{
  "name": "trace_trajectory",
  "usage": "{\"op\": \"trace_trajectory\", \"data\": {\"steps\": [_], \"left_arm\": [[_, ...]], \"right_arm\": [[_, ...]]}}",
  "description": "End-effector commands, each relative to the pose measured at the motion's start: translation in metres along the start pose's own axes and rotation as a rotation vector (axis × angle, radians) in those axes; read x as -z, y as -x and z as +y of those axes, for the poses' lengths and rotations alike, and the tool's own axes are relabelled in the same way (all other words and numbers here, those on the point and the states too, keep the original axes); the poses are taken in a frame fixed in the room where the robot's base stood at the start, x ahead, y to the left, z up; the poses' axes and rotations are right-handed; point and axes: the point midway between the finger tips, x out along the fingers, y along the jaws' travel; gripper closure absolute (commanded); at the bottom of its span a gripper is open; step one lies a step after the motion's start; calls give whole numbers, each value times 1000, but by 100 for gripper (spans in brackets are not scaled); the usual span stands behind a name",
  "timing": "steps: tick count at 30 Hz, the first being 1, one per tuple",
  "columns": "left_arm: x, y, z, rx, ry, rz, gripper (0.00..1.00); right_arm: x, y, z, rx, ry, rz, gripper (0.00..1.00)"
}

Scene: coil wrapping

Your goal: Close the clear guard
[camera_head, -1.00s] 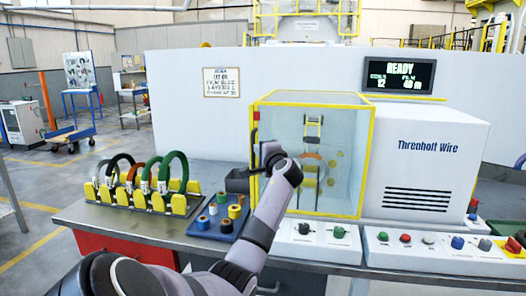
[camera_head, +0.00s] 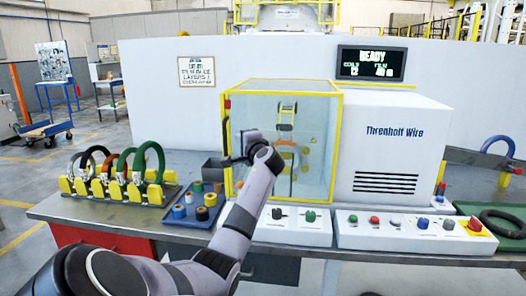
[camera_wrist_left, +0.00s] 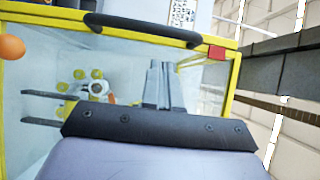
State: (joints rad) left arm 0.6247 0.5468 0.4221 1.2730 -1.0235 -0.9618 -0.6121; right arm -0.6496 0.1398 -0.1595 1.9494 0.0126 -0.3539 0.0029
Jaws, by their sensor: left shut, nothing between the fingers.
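The clear guard (camera_head: 262,150) is a see-through panel in a yellow frame on the front of the white wrapping machine. Its front appears to stand flat across the chamber, but I cannot tell whether it is fully shut. Its dark handle is at the left edge, below a red block; the handle also shows in the wrist view (camera_wrist_left: 140,29). My left gripper (camera_head: 230,160) is at the guard's left edge, fingers pointing left, shut and empty. In the wrist view its fingers (camera_wrist_left: 157,68) are together, below the handle and apart from it. My right gripper is not in view.
A rack of coloured coils (camera_head: 117,185) and a blue tray of tape rolls (camera_head: 180,212) stand left of the guard. A control panel with knobs (camera_head: 400,228) lies along the front. A green tray with a black coil (camera_head: 503,222) is at the right.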

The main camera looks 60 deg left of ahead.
Motion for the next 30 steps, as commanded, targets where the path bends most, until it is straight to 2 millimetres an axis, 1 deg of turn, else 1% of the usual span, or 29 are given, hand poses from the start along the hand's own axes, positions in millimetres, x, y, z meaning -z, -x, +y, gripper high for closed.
{"op": "trace_trajectory", "data": {"steps": [2,3,12,18,21,24,30], "left_arm": [[1,0,0,1,0,1,100],[1,8,1,2,2,3,100],[2,58,2,1,1,5,100],[2,86,1,0,2,4,100],[1,95,0,1,0,3,100],[1,99,0,1,-1,2,100],[1,100,0,1,-1,2,100]], "right_arm": [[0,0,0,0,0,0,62],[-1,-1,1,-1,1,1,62],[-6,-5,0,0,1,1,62],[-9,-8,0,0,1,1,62],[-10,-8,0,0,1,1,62],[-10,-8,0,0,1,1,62],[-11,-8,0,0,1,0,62]]}}
